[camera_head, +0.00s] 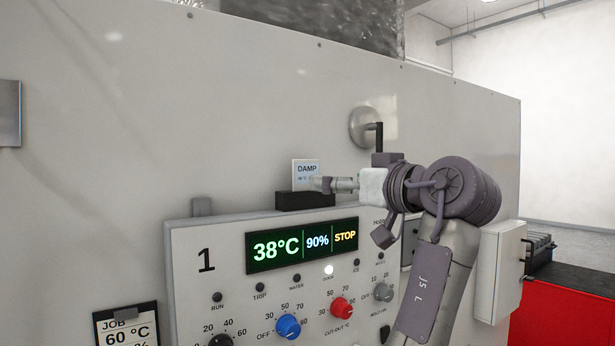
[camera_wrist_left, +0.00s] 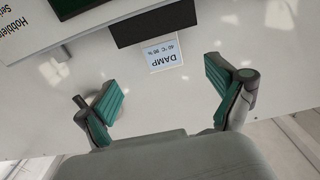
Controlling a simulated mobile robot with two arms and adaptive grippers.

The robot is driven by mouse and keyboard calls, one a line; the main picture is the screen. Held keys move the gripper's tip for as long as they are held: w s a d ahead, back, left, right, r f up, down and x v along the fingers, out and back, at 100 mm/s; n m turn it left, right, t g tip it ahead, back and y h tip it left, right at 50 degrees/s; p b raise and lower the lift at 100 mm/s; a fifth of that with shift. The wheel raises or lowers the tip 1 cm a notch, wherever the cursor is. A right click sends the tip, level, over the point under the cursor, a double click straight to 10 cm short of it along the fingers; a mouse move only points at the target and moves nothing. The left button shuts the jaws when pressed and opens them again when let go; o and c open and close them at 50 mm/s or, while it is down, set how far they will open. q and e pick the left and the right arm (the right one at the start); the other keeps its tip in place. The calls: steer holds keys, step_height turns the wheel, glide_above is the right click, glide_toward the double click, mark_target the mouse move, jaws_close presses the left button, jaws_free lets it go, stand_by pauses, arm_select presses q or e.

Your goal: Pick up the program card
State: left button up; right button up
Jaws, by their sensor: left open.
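The program card (camera_head: 305,170) is a small white card marked "DAMP". It stands upright in a black holder (camera_head: 305,200) on top of the control panel. In the left wrist view the card (camera_wrist_left: 163,54) shows upside down, its edge in the black holder (camera_wrist_left: 150,25). My left gripper (camera_head: 322,184) is beside the card and overlaps its lower right part in the head view. In the wrist view my left gripper (camera_wrist_left: 165,95) has its fingers wide apart, with the card beyond and between them, and nothing held. My right gripper is not in view.
The control panel (camera_head: 230,290) has a lit display (camera_head: 302,245), a blue knob (camera_head: 288,326) and a red knob (camera_head: 341,308). A round fitting with a dark handle (camera_head: 364,127) is on the wall above my arm. A job sheet (camera_head: 127,328) hangs lower left.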

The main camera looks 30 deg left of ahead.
mark_target(307, 177)
arm_select(q)
steer(key=p+x, duration=0.1)
steer(key=x, duration=0.4)
steer(key=shift+w+a+p, duration=0.1)
steer(key=shift+a+p, duration=0.2)
steer(key=shift+a, duration=0.05)
steer(key=shift+w+a+r+p, duration=0.1)
steer(key=shift+a+r+p, duration=0.05)
steer(key=shift+p, duration=0.25)
steer(key=p+x, duration=0.3)
steer(key=x, duration=0.1)
steer(key=shift+a+p, duration=0.35)
steer(key=shift+a, duration=0.1)
steer(key=shift+w, duration=0.1)
steer(key=shift+d, duration=0.25)
steer(key=c, duration=1.2)
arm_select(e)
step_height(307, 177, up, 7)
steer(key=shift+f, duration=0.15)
